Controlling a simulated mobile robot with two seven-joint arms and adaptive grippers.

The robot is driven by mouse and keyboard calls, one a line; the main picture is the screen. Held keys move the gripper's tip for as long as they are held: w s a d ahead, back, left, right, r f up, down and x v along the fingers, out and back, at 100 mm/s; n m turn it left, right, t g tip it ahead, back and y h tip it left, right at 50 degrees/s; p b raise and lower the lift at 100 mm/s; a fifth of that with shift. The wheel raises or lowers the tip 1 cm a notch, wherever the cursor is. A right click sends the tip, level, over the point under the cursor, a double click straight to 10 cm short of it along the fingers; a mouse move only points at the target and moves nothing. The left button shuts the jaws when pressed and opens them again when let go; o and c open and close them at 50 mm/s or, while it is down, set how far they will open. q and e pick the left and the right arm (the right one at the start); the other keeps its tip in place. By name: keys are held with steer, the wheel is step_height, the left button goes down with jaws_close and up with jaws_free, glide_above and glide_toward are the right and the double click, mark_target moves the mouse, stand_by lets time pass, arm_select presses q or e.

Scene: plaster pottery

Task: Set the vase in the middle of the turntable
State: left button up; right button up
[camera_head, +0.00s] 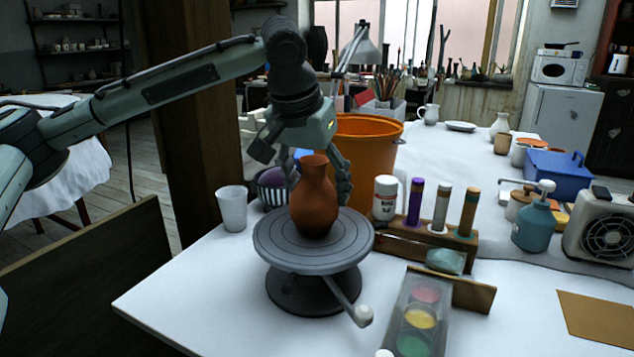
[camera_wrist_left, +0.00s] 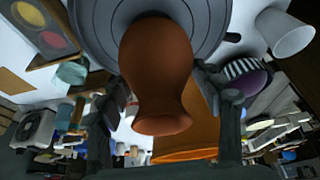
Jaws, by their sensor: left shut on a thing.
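The brown vase (camera_head: 314,200) stands upright at the middle of the grey turntable (camera_head: 275,246), or just above it; I cannot tell if its base touches. My left gripper (camera_head: 318,178) is around the vase from behind, with a finger on each side of it. In the left wrist view the vase (camera_wrist_left: 156,70) lies between the two fingers of the left gripper (camera_wrist_left: 165,90), with the turntable (camera_wrist_left: 95,25) beyond it. The vase hides the middle of the turntable. My right gripper is not in view.
A white cup (camera_head: 232,208) and a striped purple bowl (camera_head: 272,186) stand left of and behind the turntable. An orange bucket (camera_head: 372,155) is behind. A wooden rack with bottles (camera_head: 425,238) and a paint palette (camera_head: 418,318) stand at the right. The front left tabletop is clear.

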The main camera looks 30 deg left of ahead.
mark_target(313, 161)
arm_select(q)
steer(key=o, duration=1.4)
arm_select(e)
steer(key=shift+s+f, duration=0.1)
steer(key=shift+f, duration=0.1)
arm_select(q)
steer(key=shift+r, duration=0.35)
steer(key=v, duration=0.3)
steer(key=shift+w, duration=0.1)
steer(key=p+v, duration=0.1)
steer(key=v, duration=0.8)
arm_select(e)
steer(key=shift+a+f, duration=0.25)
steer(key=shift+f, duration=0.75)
